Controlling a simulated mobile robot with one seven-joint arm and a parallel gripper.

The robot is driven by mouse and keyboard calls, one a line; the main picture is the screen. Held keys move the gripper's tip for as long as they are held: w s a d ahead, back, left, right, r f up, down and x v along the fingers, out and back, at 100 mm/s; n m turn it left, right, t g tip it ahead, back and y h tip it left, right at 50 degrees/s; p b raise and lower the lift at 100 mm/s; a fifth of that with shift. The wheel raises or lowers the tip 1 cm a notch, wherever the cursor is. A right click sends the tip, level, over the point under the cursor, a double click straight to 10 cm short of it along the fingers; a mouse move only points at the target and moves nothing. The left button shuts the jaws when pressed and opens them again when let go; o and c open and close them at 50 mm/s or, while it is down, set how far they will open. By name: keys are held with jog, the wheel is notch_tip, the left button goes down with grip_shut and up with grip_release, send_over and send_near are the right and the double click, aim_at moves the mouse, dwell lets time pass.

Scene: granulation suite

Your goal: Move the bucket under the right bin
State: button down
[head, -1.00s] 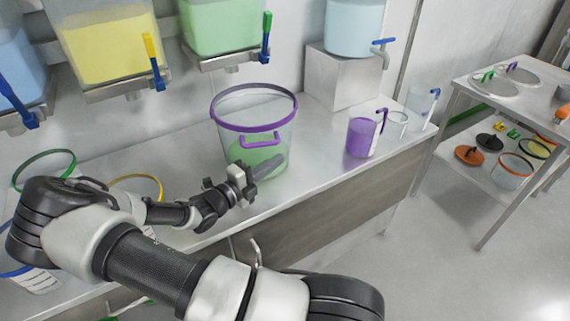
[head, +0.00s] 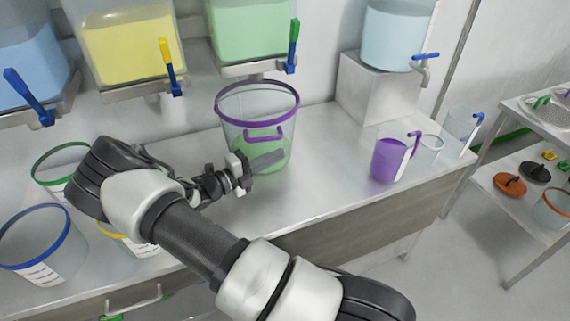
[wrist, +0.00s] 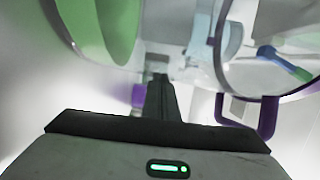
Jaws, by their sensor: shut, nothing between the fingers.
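The bucket (head: 232,135) is clear, with a purple rim, a purple handle and green contents. In the head view it stands upright on the bench, below the right bin (head: 250,30), which is green with a green lever. I cannot tell whether its mouth is fully under the outlet. My gripper (head: 270,159) is shut and empty, its fingers lying against or just before the bucket's lower front side; contact is unclear. In the wrist view the shut fingers (wrist: 160,98) point forward, with the bucket's purple handle (wrist: 266,115) to their right.
A yellow bin (head: 125,45) and a blue bin (head: 30,75) hang to the left. Green-, yellow- and blue-rimmed buckets (head: 38,245) stand at the bench's left. A purple jug (head: 388,162) stands right of the bucket, with clear bench between. A metal block (head: 375,88) carries a light-blue tank.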

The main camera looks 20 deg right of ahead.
jog(key=shift+w+a, duration=0.15)
jog(key=shift+w, duration=1.05)
jog(key=shift+r, duration=0.15)
